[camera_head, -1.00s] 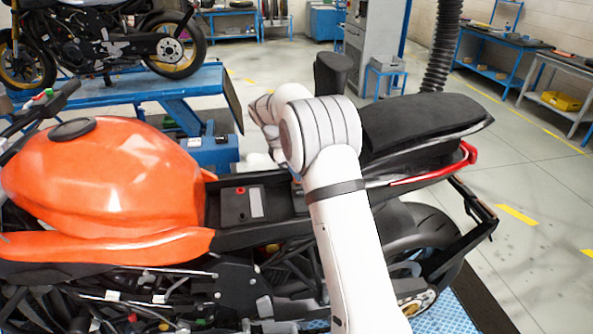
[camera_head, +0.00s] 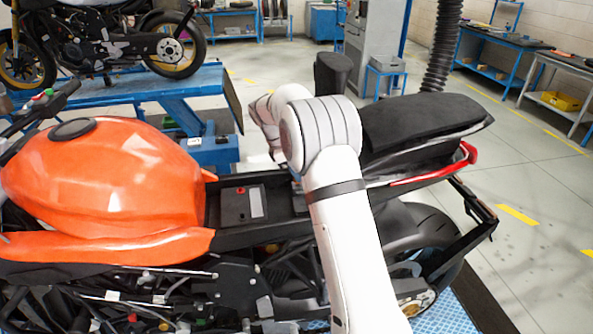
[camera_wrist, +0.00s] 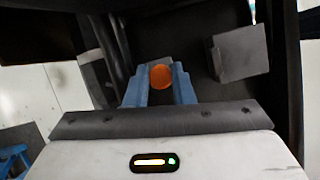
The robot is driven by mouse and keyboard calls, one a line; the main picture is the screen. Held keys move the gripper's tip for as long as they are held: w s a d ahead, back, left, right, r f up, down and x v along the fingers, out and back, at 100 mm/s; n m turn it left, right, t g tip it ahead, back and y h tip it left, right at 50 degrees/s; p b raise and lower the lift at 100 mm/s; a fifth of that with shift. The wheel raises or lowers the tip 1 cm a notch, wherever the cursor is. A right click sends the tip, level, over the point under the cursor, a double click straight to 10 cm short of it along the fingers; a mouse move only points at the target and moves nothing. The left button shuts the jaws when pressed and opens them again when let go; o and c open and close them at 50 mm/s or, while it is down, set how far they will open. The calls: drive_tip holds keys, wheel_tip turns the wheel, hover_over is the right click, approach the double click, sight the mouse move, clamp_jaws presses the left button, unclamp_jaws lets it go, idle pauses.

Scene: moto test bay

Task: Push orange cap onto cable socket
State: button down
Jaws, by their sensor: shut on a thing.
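The orange cap (camera_wrist: 160,76) shows in the wrist view as a small round orange piece between the tips of my gripper (camera_wrist: 160,86). The two blue fingers are shut on it from both sides. Dark parts of the motorcycle lie around and beyond the fingertips. I cannot make out the cable socket in either view. In the head view my white arm reaches over the orange motorcycle (camera_head: 110,180) behind its tank, and the arm hides the gripper and cap there.
A black battery with a red terminal (camera_head: 242,204) sits between the tank and the black seat (camera_head: 420,125). In the wrist view a grey block (camera_wrist: 240,54) stands right of the fingers, with dark frame parts close on both sides. A blue lift table (camera_head: 150,90) stands behind.

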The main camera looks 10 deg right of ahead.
drive_tip(key=shift+f, duration=0.6)
drive_tip(key=c, duration=1.2)
unclamp_jaws()
drive_tip(key=shift+o, duration=0.2)
drive_tip(key=shift+b, duration=0.3)
drive_tip(key=b+v, duration=0.1)
drive_tip(key=v, duration=0.7)
drive_tip(key=shift+b, duration=0.35)
